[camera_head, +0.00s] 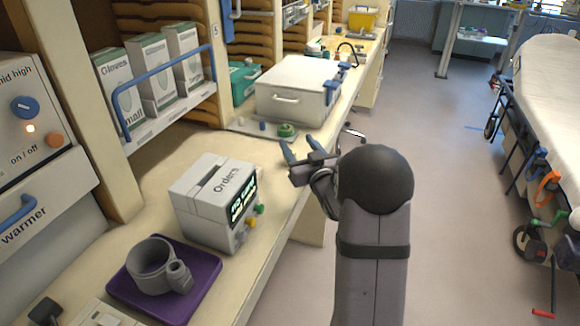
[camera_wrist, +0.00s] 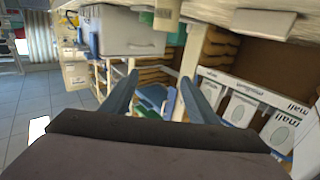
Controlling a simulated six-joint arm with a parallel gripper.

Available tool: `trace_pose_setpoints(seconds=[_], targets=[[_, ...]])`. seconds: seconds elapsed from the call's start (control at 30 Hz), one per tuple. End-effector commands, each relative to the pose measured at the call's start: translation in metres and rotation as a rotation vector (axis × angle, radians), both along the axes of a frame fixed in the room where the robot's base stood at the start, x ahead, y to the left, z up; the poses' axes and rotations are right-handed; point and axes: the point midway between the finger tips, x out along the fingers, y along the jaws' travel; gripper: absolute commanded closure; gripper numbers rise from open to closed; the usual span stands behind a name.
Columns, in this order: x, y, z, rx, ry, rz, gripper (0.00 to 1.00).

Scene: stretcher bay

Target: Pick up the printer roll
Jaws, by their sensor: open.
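I cannot make out a thing that is clearly the printer roll in either view. A grey printer box (camera_head: 213,200) marked "Orders", with a slot on top and a small lit screen, stands on the counter at centre left. If a roll is inside it, it is hidden. My gripper (camera_head: 297,143) is over the counter's front edge, beyond and to the right of the printer box. Its blue fingers are apart with nothing held between them. They also show in the wrist view (camera_wrist: 160,92), spread apart with shelving behind.
A purple tray (camera_head: 205,298) holds a grey cup-like thing (camera_head: 150,262) at the near left. A white lidded case (camera_head: 290,88) and a small green round thing (camera_head: 286,130) stand farther along the counter (camera_head: 165,170). Glove boxes (camera_head: 150,70) are on the left shelf. A stretcher (camera_head: 550,80) stands at right.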

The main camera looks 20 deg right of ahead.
Motion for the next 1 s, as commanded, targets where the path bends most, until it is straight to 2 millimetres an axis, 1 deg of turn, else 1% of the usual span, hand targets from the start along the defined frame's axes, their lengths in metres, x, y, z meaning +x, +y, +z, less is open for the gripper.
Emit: trace_pose_setpoints(seconds=[0.03,0.1,0.2,0.3,0.4,0.53,0.8,1.0], targets=[[0.001,0.0,-0.019,0.003,0.004,0.0,0.46],[0.001,0.0,-0.039,0.001,0.001,0.0,0.46],[0.001,0.0,-0.058,-0.001,-0.003,-0.001,0.46],[0.001,0.0,-0.07,-0.002,-0.005,-0.001,0.46],[0.001,0.0,-0.075,-0.003,-0.006,-0.001,0.46],[0.002,0.0,-0.075,-0.005,-0.008,-0.001,0.46],[0.02,-0.001,-0.074,-0.005,-0.007,0.001,0.46],[0.023,-0.002,-0.075,-0.003,-0.005,-0.001,0.46]])
